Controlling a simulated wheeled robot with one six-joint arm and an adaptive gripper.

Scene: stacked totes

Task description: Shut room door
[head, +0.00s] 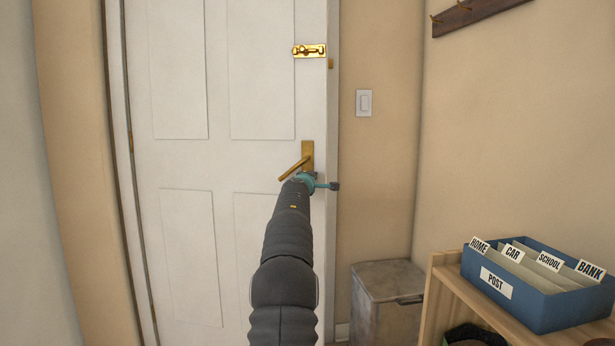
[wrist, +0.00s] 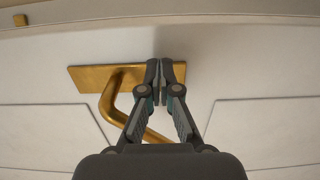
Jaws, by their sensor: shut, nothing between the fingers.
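The white panelled door (head: 180,165) fills the left and middle of the head view, and its edge sits at or very near the frame on the right. A brass handle (head: 293,168) on a brass plate (head: 308,153) is on its right side; the lever tilts down to the left. My gripper (head: 335,186) is at the door's right edge, just below the plate. In the wrist view my gripper (wrist: 166,72) is shut and empty, its fingertips beside the brass handle (wrist: 118,88) and against or close to the door face (wrist: 235,75). I cannot tell whether it touches.
A brass bolt (head: 310,50) is above the handle. A light switch (head: 364,102) is on the wall to the right. A grey bin (head: 385,305) and a shelf (head: 480,305) with a blue post box (head: 540,290) stand at the lower right.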

